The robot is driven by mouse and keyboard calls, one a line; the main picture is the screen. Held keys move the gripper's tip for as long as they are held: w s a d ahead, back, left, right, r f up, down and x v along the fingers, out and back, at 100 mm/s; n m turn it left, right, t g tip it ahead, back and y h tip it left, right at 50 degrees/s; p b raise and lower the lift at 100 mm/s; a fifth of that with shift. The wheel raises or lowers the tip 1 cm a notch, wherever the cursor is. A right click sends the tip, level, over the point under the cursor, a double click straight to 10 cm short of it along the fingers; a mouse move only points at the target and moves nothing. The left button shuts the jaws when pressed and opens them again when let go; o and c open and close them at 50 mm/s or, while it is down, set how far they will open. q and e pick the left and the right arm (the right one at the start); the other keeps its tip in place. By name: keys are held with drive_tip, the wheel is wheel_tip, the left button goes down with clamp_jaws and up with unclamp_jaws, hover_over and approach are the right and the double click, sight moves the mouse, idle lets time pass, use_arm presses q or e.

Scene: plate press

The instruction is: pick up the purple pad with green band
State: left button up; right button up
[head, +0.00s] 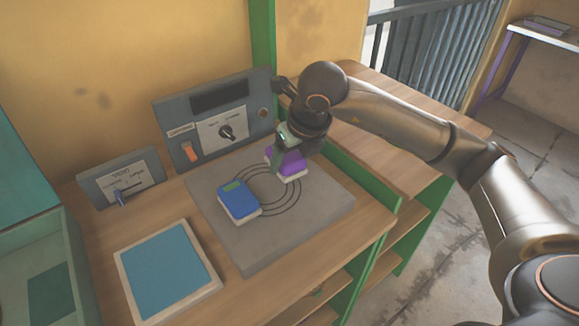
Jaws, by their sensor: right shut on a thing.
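The purple pad (293,163) with a pale base sits at the back right of the grey plate (322,205), over the ring marks. A green part shows at its left edge, partly covered by my gripper. My right gripper (286,155) points down onto the pad and is shut on it. Whether the pad is lifted off the plate cannot be told. A blue pad (238,199) with a green band lies on the plate to the left. My left gripper is not in view.
A control panel (219,115) with a dial and an orange switch stands behind the plate. A smaller panel (121,180) with a lever stands left of it. A blue-topped square (166,268) lies front left. A teal-green bin (40,270) is at the left edge.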

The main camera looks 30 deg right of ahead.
drive_tip(key=s+a+r, duration=0.3)
drive_tip(key=s+r, duration=0.6)
drive_tip(key=s, duration=0.4)
drive_tip(key=shift+p, duration=0.35)
drive_tip(key=shift+s+r, duration=0.1)
drive_tip(key=o, duration=0.8)
drive_tip(key=shift+c, duration=0.2)
drive_tip(key=c, duration=0.6)
